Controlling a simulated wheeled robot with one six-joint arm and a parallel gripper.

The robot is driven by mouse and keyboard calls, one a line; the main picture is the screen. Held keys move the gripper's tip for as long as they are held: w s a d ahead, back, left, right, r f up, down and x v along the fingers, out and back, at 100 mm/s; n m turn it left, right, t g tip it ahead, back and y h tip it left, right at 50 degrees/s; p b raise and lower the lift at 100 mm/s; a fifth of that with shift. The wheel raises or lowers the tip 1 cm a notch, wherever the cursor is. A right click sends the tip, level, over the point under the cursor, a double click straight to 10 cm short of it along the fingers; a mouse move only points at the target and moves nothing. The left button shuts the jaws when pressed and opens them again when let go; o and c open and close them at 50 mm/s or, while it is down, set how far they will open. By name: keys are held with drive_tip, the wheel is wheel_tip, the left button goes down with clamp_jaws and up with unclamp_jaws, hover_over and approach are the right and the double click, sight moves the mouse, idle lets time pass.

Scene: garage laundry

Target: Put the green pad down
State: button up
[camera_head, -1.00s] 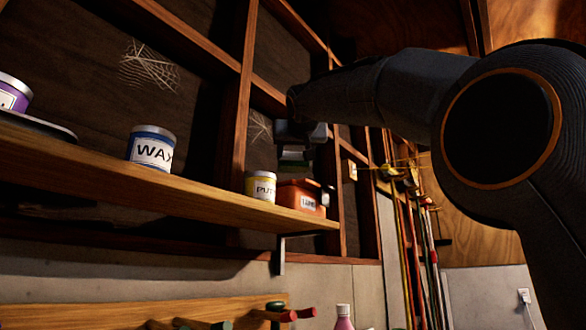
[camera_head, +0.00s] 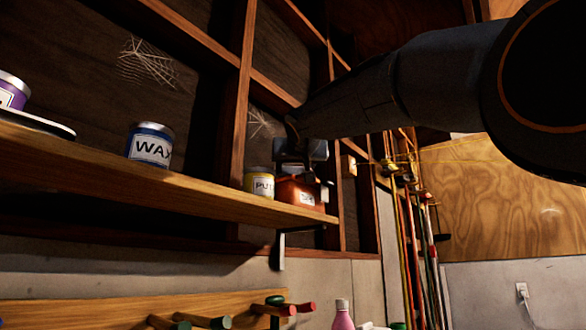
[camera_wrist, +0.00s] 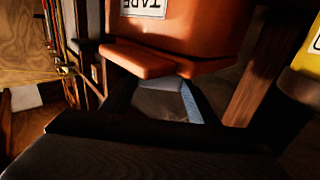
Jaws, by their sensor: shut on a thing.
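My gripper (camera_head: 294,165) is at the right end of the wooden shelf (camera_head: 160,188), just above and behind an orange container (camera_head: 300,192) in the head view. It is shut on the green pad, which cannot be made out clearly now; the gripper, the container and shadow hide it. In the wrist view the orange container (camera_wrist: 190,30), with an upside-down "TAPE" label, fills the upper middle, close to the dark fingers. Whether the pad touches the shelf cannot be told.
A yellow tin (camera_head: 259,182) stands just left of the orange container. Upright wooden studs (camera_head: 240,90) stand behind. A peg rail (camera_head: 130,312) runs below.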

drive_tip(key=shift+f, duration=0.15)
drive_tip(key=o, duration=1.1)
drive_tip(key=shift+o, duration=0.2)
drive_tip(key=s+b, duration=0.1)
drive_tip(key=s, duration=0.1)
drive_tip(key=s+b, duration=0.2)
drive_tip(key=s+d+b, duration=0.1)
drive_tip(key=s+b, duration=0.1)
drive_tip(key=shift+s+f, duration=0.2)
drive_tip(key=shift+s, duration=0.15)
drive_tip(key=shift+s+d, duration=0.1)
drive_tip(key=shift+s, duration=0.4)
drive_tip(key=shift+r, duration=0.1)
